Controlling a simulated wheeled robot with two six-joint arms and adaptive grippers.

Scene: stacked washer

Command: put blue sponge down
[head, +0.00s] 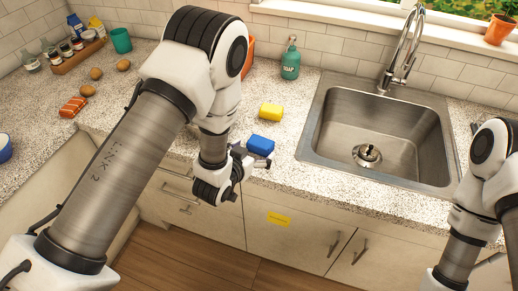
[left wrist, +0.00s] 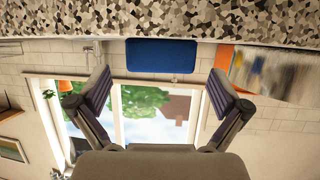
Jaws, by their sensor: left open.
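The blue sponge (head: 261,144) rests on the speckled counter (head: 284,180) near its front edge, left of the sink. My left gripper (head: 255,158) is just in front of the sponge, at the counter's front edge. In the left wrist view, which is upside down, the blue sponge (left wrist: 161,56) lies against the counter surface, just beyond the open fingers (left wrist: 160,82). The fingers are spread wide, and nothing is between them. My right arm shows at the right edge of the head view, but its gripper is out of frame.
A yellow sponge (head: 271,112) lies just behind the blue one. A green soap bottle (head: 291,60) stands at the back. The sink (head: 312,122) with its faucet (head: 403,45) is to the right. Behind my left arm is an orange object (head: 249,57). Potatoes and jars are at the left.

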